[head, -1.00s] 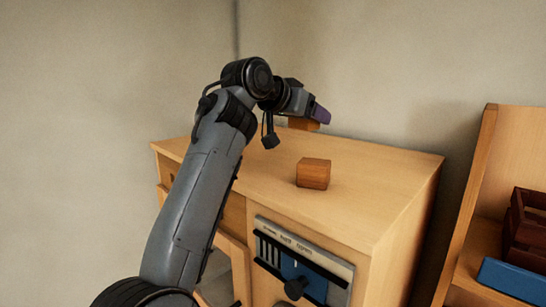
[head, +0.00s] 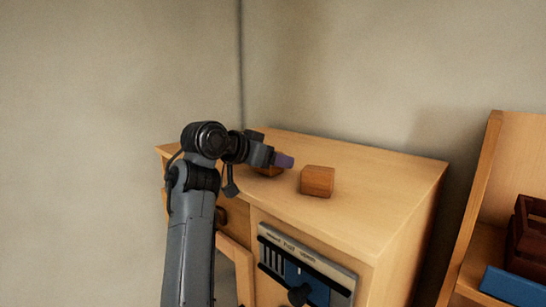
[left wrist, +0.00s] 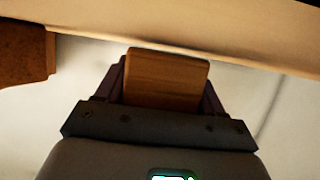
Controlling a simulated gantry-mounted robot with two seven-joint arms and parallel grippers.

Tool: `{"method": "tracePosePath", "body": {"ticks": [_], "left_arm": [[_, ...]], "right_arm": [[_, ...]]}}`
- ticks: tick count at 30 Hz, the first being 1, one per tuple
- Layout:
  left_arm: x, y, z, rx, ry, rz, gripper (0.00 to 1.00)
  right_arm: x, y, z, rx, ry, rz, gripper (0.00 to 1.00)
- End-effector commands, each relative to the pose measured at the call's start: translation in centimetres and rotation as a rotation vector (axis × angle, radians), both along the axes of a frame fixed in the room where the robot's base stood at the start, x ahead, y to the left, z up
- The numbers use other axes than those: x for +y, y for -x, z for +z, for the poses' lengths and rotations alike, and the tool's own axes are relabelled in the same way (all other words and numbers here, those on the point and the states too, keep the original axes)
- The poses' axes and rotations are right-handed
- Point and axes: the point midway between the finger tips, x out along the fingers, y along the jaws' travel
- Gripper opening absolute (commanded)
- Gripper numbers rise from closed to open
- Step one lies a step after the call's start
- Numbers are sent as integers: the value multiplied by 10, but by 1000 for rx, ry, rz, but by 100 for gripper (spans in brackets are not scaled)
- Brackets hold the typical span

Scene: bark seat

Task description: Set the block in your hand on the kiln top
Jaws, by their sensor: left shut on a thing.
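The kiln appears to be the pale wooden cabinet with a control panel, and its flat top (head: 385,185) is in full view at the centre right. My left gripper (head: 276,162) is shut on a brown wooden block (head: 268,172), low over the left part of the top. In the left wrist view the held block (left wrist: 167,80) sits between the two dark fingers (left wrist: 165,90). I cannot tell whether it touches the top. A second brown block (head: 317,181) rests on the top just right of the gripper; it also shows at the left edge of the left wrist view (left wrist: 25,55). My right gripper is out of view.
The front control panel (head: 300,270) has a dark knob. A wooden shelf unit (head: 483,200) stands at the right with a dark red crate (head: 530,235) and a blue item (head: 512,287). The top's right half is clear. Walls stand close behind.

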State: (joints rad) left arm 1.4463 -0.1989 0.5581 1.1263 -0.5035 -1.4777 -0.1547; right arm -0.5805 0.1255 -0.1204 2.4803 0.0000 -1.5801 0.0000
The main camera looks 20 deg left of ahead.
Motion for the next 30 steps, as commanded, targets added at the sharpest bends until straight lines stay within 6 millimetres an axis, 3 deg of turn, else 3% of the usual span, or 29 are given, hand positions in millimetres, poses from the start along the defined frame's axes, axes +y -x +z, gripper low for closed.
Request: {"method": "tracePosePath", "body": {"ticks": [14, 15, 20, 30], "left_arm": [[0, 0, -8, -1, 0, 1, 36], [0, 0, -9, -1, 0, 1, 69], [0, 0, -8, -1, 0, 1, 93], [0, 0, -6, -1, 0, 1, 93]], "right_arm": [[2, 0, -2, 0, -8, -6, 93], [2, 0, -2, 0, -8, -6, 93], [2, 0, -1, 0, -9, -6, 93], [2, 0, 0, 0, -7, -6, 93]]}}
